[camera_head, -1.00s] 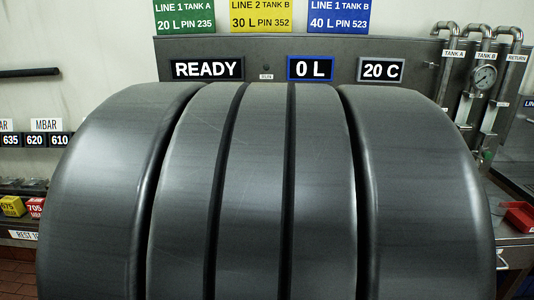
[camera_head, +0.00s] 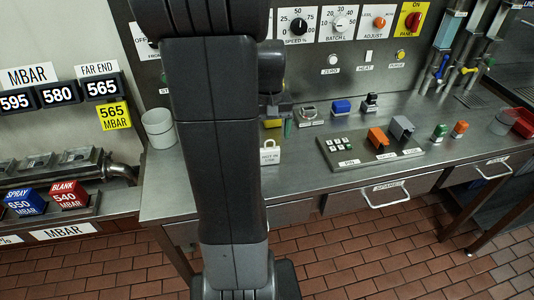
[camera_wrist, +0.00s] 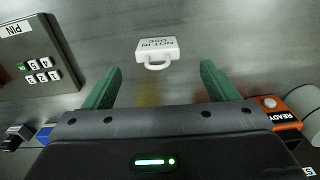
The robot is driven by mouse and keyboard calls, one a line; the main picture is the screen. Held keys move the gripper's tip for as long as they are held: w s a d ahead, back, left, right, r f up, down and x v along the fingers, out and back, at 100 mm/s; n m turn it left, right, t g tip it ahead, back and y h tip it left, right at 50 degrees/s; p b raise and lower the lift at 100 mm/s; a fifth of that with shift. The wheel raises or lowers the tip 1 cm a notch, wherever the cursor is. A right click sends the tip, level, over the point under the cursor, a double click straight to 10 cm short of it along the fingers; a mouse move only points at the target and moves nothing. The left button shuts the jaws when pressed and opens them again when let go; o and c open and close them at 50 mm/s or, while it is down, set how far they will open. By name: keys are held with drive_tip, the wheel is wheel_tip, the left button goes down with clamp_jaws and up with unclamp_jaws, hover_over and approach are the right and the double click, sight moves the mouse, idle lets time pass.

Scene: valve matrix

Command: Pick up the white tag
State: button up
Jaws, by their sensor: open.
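The white tag (camera_head: 269,155), marked NOT IN USE and with a loop at one end, lies on the steel bench just right of my arm in the head view. In the wrist view the tag (camera_wrist: 157,46) lies ahead of my gripper (camera_wrist: 160,69), its loop towards the gap between the green fingers. The fingers are spread apart with nothing between them. In the head view most of my gripper is hidden behind my arm; one green finger shows beyond the tag.
A panel of keys and orange and grey parts (camera_head: 375,147) stands right of the tag; its PIN keypad (camera_wrist: 40,70) shows in the wrist view. A white cup (camera_head: 158,128) stands at the left. Drawer handles (camera_head: 390,196) jut from the bench front.

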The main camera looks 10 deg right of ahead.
sight(270, 149)
wheel_tip(270, 149, down, 2)
drive_tip(key=shift+f, duration=0.25)
drive_tip(key=shift+d+f, duration=0.15)
drive_tip(key=shift+f, duration=2.7)
drive_tip(key=c, duration=1.1)
